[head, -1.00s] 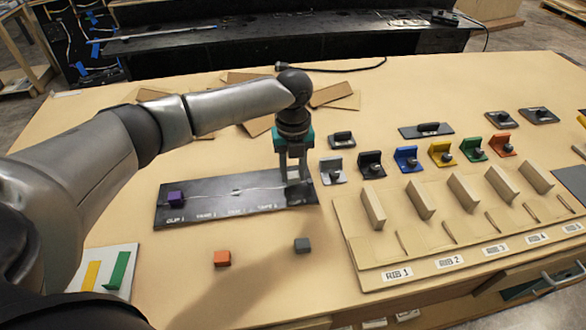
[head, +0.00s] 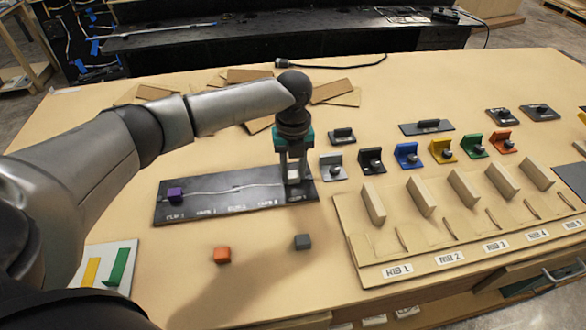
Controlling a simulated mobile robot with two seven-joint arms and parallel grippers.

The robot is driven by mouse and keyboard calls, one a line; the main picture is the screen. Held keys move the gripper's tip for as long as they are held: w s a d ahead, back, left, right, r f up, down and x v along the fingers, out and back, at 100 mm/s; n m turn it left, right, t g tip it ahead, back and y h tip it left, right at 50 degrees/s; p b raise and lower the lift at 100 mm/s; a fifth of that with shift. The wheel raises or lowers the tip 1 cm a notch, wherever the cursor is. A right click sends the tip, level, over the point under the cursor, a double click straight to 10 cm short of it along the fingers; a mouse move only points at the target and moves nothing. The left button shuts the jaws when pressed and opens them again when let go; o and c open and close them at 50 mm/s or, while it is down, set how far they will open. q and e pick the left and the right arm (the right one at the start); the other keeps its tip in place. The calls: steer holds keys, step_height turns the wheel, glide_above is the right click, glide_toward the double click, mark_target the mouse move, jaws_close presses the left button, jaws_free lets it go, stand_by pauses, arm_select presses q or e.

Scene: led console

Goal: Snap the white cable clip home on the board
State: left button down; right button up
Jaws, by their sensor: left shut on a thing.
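The dark board (head: 225,206) lies on the table with a thin pale cable (head: 235,188) running along it. A purple clip (head: 175,194) sits at its left end. My left gripper (head: 294,180) points down over the board's right end. It is shut on the white clip (head: 293,173), which shows between the fingers close to the board. The fingers hide part of the clip, and I cannot tell whether it is seated. My right gripper is not in view.
An orange block (head: 222,255) and a grey block (head: 302,242) lie in front of the board. Colored brackets, such as the blue one (head: 407,155), and a ribbed wooden fixture (head: 400,275) stand to the right. Flat wooden pieces (head: 250,76) lie behind my arm.

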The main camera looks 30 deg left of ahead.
arm_select(q)
steer(key=shift+f, duration=0.1)
stand_by(0.3)
steer(key=shift+c, duration=2.3)
jaws_free()
step_height(320, 180, up, 15)
steer(key=p, duration=0.1)
